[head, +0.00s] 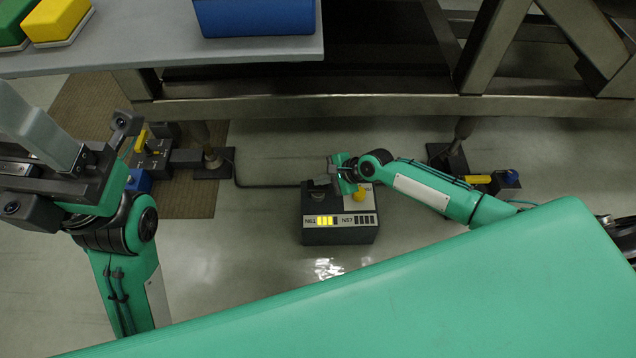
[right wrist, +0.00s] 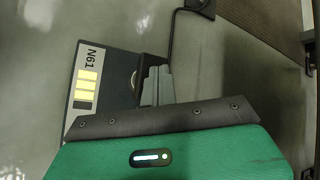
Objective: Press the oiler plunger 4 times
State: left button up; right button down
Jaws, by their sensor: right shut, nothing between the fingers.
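The oiler is a dark box (head: 340,235) on the floor, with labels N61 and N57 on its front. The N61 bar display (head: 327,220) shows several lit yellow segments; the N57 bars (head: 365,219) are dark. A yellow knob (head: 359,192) stands on its top at the right. My right gripper (head: 331,172) is shut and empty over the left part of the box top, by the N61 side. In the right wrist view its fingers (right wrist: 157,85) are together beside a round metal part (right wrist: 134,80); contact cannot be told. My left gripper is at the left edge, its fingertips not clearly visible.
A grey table (head: 200,55) with a blue bin (head: 255,18) and yellow and green blocks overhangs the back. A metal frame beam (head: 350,107) runs behind the box. Floor units with yellow levers stand left (head: 152,150) and right (head: 490,182). Floor before the box is clear.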

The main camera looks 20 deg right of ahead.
jog(key=shift+f+b, duration=0.3)
jog(key=shift+f, duration=0.4)
dwell(0.3)
jog(key=shift+r, duration=0.15)
jog(key=shift+r+p, duration=1.4)
jog(key=shift+p, duration=0.35)
notch_tip(320, 180, up, 5)
jog(key=p, duration=0.6)
jog(key=shift+r, duration=0.1)
